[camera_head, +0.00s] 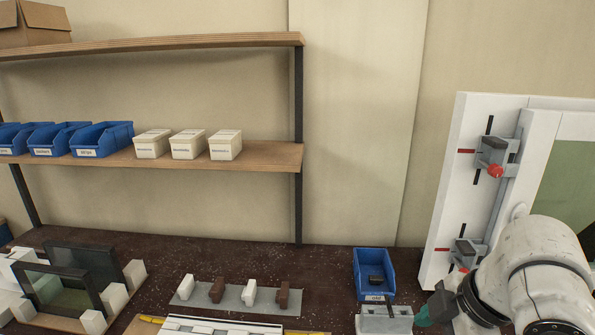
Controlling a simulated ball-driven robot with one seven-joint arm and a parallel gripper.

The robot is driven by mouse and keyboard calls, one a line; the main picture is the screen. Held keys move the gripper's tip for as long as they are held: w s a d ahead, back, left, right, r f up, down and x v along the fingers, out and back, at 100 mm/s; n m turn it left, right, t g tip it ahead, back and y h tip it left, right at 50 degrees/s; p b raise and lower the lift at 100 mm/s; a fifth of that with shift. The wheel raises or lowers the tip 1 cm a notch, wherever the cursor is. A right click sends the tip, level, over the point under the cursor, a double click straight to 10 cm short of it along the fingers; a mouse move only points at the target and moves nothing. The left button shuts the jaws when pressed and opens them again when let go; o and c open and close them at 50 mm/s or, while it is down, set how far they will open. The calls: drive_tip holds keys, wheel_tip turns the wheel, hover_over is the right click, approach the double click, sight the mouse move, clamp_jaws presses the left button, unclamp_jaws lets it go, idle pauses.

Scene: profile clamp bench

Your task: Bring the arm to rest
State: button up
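My white arm (535,265) reaches in from the lower right corner, in front of the white panel. At its end is a dark part with a teal tip, which looks like my gripper (430,314). It is low, right of a grey block-like fixture (384,322) and just below and right of a blue bin (373,260) holding a dark piece (376,281). The fingers are too small and partly hidden, so I cannot tell whether they are open or hold anything.
A white panel (452,185) with clamps (496,152) stands behind my arm. On the dark bench (310,262) are a grey mat (235,297) with white and brown blocks, and dark frames (60,285) at left. A shelf (270,154) carries blue bins and white boxes.

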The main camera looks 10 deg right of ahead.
drive_tip(key=w+a+m+t+y, duration=0.3)
drive_tip(key=a+m, duration=0.1)
drive_tip(key=a, duration=0.3)
drive_tip(key=s+f+m, duration=0.4)
drive_tip(key=f+m, duration=0.2)
drive_tip(key=f, duration=0.4)
drive_tip(key=s+d+f+m+g+h, duration=0.2)
drive_tip(key=s+d+f, duration=0.3)
drive_tip(key=s+f, duration=0.3)
drive_tip(key=s+d+f+m+g+h, duration=0.3)
drive_tip(key=s+f, duration=0.6)
drive_tip(key=s, duration=0.6)
drive_tip(key=shift+s+d+f+m+g+h, duration=0.2)
drive_tip(key=shift+d+m+g+h, duration=0.15)
drive_tip(key=shift+d, duration=0.6)
